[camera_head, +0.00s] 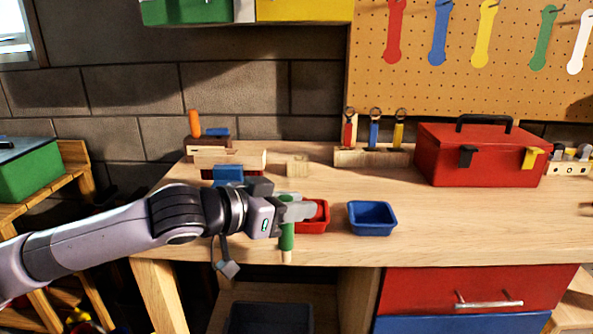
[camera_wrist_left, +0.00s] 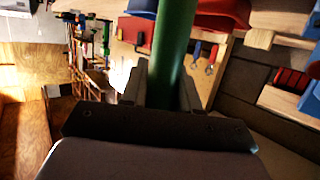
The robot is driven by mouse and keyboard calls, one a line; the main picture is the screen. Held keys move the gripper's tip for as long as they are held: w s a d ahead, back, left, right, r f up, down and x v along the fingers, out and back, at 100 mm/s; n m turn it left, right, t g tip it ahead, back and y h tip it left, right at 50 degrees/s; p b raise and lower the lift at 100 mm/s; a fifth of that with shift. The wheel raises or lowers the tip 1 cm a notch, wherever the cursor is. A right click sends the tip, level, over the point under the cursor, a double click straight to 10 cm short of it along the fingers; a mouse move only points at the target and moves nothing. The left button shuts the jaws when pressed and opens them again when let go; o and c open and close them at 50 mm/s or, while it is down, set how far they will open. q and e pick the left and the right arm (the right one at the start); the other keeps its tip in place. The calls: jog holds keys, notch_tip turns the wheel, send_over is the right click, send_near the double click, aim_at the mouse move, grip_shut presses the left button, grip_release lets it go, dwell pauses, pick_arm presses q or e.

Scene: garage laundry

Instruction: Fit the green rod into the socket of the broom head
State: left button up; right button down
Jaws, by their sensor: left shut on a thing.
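My left gripper (camera_head: 290,211) is shut on the green rod (camera_head: 287,236), which hangs roughly upright with its pale lower end showing near the bench's front edge. In the left wrist view the green rod (camera_wrist_left: 172,50) stands between the two dark fingers of the left gripper (camera_wrist_left: 163,88). In the head view the rod's upper part is hidden by the gripper. I cannot clearly pick out the broom head or its socket. A small pale wooden block (camera_head: 298,165) stands behind the gripper, but I cannot tell what it is. My right gripper is not in view.
A red tray (camera_head: 321,217) sits just behind the gripper, partly hidden, with a blue tray (camera_head: 372,218) to its right. A red toolbox (camera_head: 477,157) and a wooden tool rack (camera_head: 372,157) stand at the back. The bench's right front (camera_head: 480,227) is clear.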

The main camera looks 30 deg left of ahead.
pick_arm(q)
jog(key=s+d+f+n+y, duration=0.1)
jog(key=s+f+n+y, duration=0.1)
jog(key=f, duration=0.5)
jog(key=s+d+f+n+t+y, duration=0.1)
jog(key=s+d+f+n+y, duration=0.1)
jog(key=s+f+y, duration=0.2)
notch_tip(320, 180, down, 4)
jog(key=shift+s+r+n, duration=0.15)
jog(key=shift+s+n, duration=0.25)
jog(key=shift+s, duration=0.4)
